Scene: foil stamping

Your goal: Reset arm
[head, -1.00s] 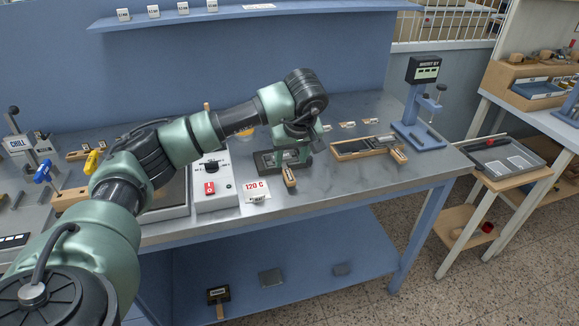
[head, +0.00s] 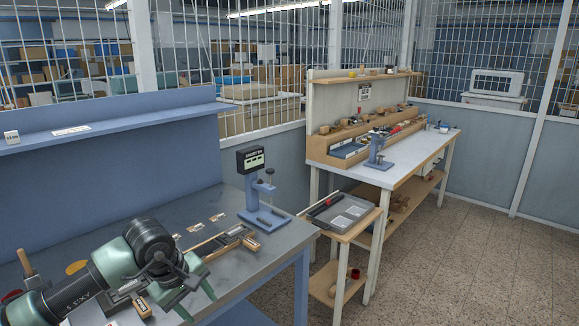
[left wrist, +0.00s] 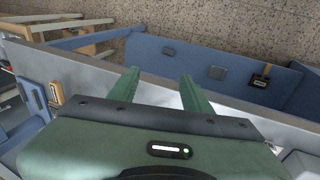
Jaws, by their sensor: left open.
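My left arm comes in from the lower left of the head view. Its green left gripper (head: 192,296) is above the near part of the grey metal bench (head: 183,228), with the two fingers apart and nothing seen between them. In the left wrist view the open fingers (left wrist: 160,88) reach toward the bench's edge, with the blue lower shelf (left wrist: 180,55) beyond. A small wooden-handled piece (head: 142,304) is close beside the gripper, partly hidden by the arm. My right gripper is not in view.
A wooden-framed holder (head: 248,238) and a blue stand with a display (head: 262,215) are at the bench's right end. A side table bears a grey tray (head: 322,216). Another workbench (head: 420,160) stands behind it. The floor at the right (head: 450,270) is clear.

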